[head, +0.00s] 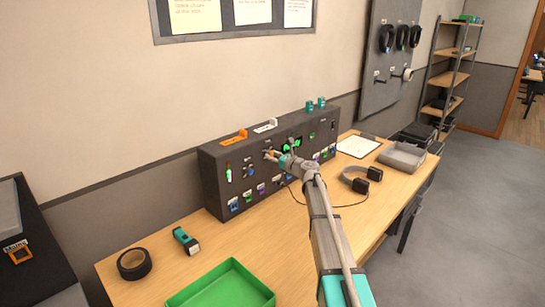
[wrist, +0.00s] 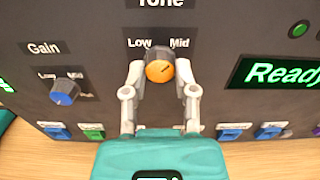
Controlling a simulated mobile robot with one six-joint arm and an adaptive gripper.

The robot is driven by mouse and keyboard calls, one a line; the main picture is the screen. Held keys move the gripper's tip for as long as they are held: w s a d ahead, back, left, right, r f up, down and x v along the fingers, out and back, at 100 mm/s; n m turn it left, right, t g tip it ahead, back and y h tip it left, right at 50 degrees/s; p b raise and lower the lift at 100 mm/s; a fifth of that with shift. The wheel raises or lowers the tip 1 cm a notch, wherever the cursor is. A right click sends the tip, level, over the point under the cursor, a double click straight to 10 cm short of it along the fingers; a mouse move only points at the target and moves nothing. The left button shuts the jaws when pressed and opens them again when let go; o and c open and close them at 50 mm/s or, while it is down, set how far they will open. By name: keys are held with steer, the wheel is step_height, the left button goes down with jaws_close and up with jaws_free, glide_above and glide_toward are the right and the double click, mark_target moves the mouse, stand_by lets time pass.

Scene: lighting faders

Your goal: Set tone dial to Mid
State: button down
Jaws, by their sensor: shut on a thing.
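The tone dial (wrist: 160,68) is a round orange knob on the dark panel, under the word "Tone". The labels "Low" and "Mid" (wrist: 179,43) show above it, left and right. My gripper (wrist: 160,72) has one finger on each side of the knob and is shut on it. I cannot read surely where the knob's pointer stands. The right finger covers the panel just right of the knob.
A blue Gain dial (wrist: 64,92) is left of the tone dial. A lit green "Ready" display (wrist: 275,72) is to the right. Several coloured switches line the panel's bottom. Headphones (head: 362,180), a grey tray (head: 402,156) and a green tray (head: 222,285) are on the desk.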

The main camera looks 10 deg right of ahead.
steer(key=shift+s+m, duration=0.1)
steer(key=shift+m, duration=0.2)
steer(key=shift+c, duration=2)
jaws_free()
steer(key=v, duration=1.2)
steer(key=shift+a, duration=0.1)
